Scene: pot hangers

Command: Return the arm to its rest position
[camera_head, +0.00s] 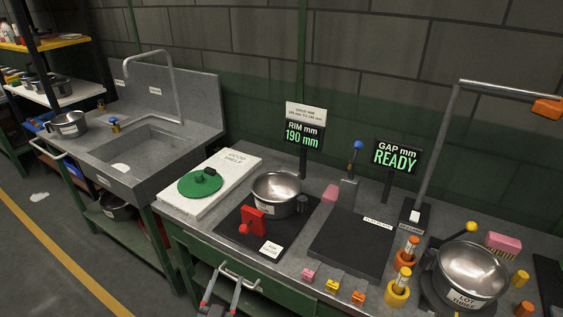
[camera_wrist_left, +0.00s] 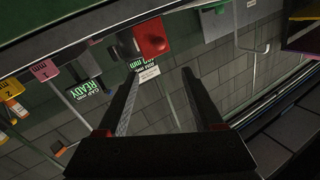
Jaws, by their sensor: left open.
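My left gripper (camera_head: 224,286) is low at the bottom of the head view, in front of the bench's front edge, beside a pale rail handle (camera_head: 240,277). Its two fingers are apart with nothing between them. In the left wrist view the open fingers (camera_wrist_left: 160,85) point toward the bench edge, and that picture appears upside down. A red block (camera_wrist_left: 150,37) shows beyond the fingertips, apart from them. My right gripper is in neither view.
On the bench stand a steel pot (camera_head: 276,190) on a dark mat, the red block (camera_head: 253,218), a green lid (camera_head: 200,184) on a white board, and another pot (camera_head: 470,271) at right. A sink (camera_head: 140,150) is at left. The floor (camera_head: 50,240) at left is mostly clear.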

